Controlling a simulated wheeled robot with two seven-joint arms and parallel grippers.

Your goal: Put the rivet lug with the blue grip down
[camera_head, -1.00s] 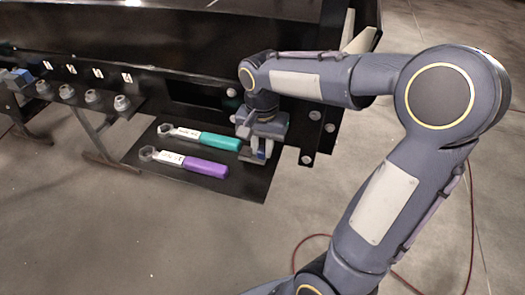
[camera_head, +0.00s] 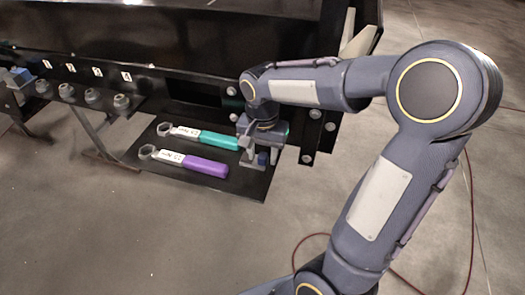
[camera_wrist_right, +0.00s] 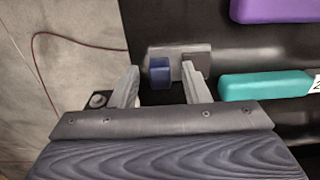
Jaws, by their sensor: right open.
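The rivet lug has a small blue grip (camera_wrist_right: 160,72) and a grey metal part behind it. In the right wrist view it is on the black shelf plate (camera_wrist_right: 185,16). In the head view the blue grip (camera_head: 263,158) shows small under my right gripper (camera_head: 258,162), near the right end of the plate (camera_head: 215,190). My right gripper (camera_wrist_right: 160,86) is open, its two fingers on either side of the blue grip with visible gaps. The lug's lower side is hidden. My left gripper is not in view.
A wrench with a teal grip (camera_head: 218,140) and one with a purple grip (camera_head: 205,167) lie side by side on the plate, left of my right gripper. Several bolt heads (camera_head: 92,96) line the rail at left. A red cable (camera_head: 310,238) lies on the floor.

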